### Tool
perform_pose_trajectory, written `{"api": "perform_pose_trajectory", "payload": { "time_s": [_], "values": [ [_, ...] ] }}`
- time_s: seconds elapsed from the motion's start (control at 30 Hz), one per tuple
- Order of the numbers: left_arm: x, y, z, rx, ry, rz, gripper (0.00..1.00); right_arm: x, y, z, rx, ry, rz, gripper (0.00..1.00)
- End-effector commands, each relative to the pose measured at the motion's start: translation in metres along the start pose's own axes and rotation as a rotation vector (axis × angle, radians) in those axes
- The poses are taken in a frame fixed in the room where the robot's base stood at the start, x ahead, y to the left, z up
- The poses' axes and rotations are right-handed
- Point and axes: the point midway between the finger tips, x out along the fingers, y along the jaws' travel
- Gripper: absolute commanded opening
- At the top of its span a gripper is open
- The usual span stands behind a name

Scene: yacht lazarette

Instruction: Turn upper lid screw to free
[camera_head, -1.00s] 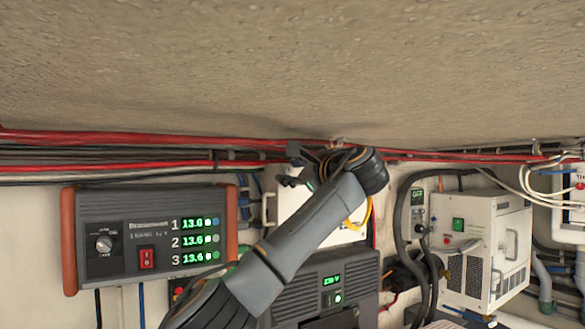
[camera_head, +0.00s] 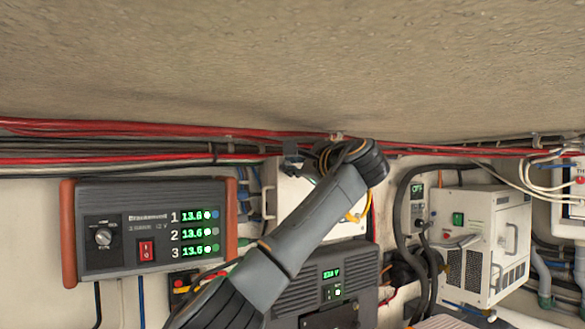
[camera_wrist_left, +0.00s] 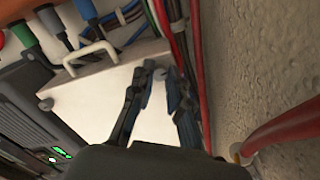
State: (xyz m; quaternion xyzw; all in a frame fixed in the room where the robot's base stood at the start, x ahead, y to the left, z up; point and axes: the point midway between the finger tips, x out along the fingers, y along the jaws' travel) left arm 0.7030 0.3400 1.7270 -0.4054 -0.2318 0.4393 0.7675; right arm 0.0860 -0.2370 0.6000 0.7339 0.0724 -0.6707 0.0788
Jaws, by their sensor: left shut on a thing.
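A white box with a flat lid (camera_wrist_left: 105,92) fills the middle of the left wrist view; it also shows behind my left arm in the head view (camera_head: 283,190). A small round lid screw (camera_wrist_left: 45,104) sits near one edge of the lid. My left gripper (camera_wrist_left: 162,72) is at the lid's opposite edge, beside the cables. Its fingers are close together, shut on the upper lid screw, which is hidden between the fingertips. In the head view the left gripper (camera_head: 291,158) is small and partly covered by its wrist. My right gripper is in neither view.
Red and black cables (camera_head: 120,158) run along the wall just under the low ceiling (camera_head: 300,65), close to the gripper. A display unit (camera_head: 150,230) is at left, a grey unit (camera_head: 318,268) below, and a white vented box (camera_head: 482,245) at right.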

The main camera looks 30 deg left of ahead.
Motion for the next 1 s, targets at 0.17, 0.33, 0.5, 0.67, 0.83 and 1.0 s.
{"api": "perform_pose_trajectory", "payload": {
  "time_s": [0.17, 0.33, 0.5, 0.67, 0.83, 1.0],
  "values": [
    [0.0, 0.002, -0.002, -0.159, 0.003, 0.001, 0.0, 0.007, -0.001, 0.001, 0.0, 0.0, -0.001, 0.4],
    [0.0, 0.002, -0.003, -0.32, 0.003, 0.002, 0.0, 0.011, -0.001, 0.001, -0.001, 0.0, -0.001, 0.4],
    [0.0, 0.002, -0.002, -0.483, 0.003, 0.004, 0.0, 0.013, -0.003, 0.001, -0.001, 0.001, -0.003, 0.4],
    [0.0, 0.001, -0.002, -0.635, 0.003, 0.003, 0.0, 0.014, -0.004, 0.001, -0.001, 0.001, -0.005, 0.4],
    [0.0, 0.002, -0.002, -0.795, 0.002, 0.005, 0.0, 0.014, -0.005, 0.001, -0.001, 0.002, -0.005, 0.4],
    [0.0, 0.002, -0.003, -0.955, 0.002, 0.005, 0.0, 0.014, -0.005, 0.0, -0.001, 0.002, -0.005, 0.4]
  ]
}}
